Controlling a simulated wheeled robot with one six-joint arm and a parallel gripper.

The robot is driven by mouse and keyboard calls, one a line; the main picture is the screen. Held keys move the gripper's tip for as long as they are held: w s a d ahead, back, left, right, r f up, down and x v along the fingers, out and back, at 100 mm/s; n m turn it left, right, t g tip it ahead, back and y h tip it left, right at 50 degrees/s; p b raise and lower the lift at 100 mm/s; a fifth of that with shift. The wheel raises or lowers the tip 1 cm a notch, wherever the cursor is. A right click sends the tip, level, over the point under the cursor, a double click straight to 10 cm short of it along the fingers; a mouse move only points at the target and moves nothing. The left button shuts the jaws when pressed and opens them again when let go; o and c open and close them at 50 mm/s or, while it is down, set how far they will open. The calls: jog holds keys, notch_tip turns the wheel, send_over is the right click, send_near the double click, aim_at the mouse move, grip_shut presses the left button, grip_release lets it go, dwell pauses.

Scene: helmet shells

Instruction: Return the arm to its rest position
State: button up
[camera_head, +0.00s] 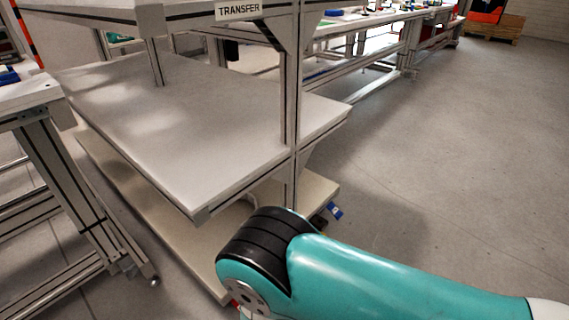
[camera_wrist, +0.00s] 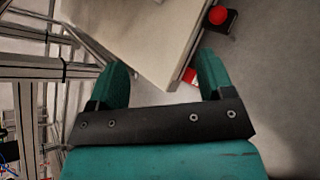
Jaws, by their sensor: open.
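My gripper (camera_wrist: 162,82) shows in the wrist view with its two green fingers wide apart and nothing between them. A pale shelf board (camera_wrist: 150,30) lies beyond the fingers in that view. In the head view my teal arm crosses the lower right, with its black joint near the lower middle. My gripper is hidden in the head view.
A grey rack marked TRANSFER has an empty middle shelf (camera_head: 180,115) and a lower shelf (camera_head: 318,192) close to my arm. A workbench (camera_head: 30,95) stands at the left. A red button (camera_wrist: 217,15) shows in the wrist view. The floor (camera_head: 460,160) at right is clear.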

jog(key=d+r+m+g+h, duration=0.1)
jog(key=d+r+m+g, duration=0.1)
jog(key=d+r+m, duration=0.35)
jog(key=w+d+r+m+g+h, duration=0.1)
jog(key=d+r+m+g, duration=0.1)
jog(key=r+m, duration=0.55)
jog(key=d+r+m+g+h, duration=0.1)
jog(key=d+r+m+g, duration=0.25)
jog(key=r, duration=0.55)
jog(key=s+d+r+m+g+y+p, duration=0.15)
jog(key=s+d+r+m, duration=0.25)
jog(key=s+r, duration=0.65)
jog(key=s+d+r+m+g+y, duration=0.2)
jog(key=s+d+r+m+g, duration=0.15)
jog(key=s+r, duration=0.7)
notch_tip(320, 180, up, 28)
jog(key=s+p, duration=0.1)
jog(key=p, duration=2.9)
jog(key=shift+d+f+m, duration=0.15)
jog(key=shift+d+m, duration=0.25)
jog(key=shift+s+t, duration=0.1)
jog(key=shift+t, duration=0.15)
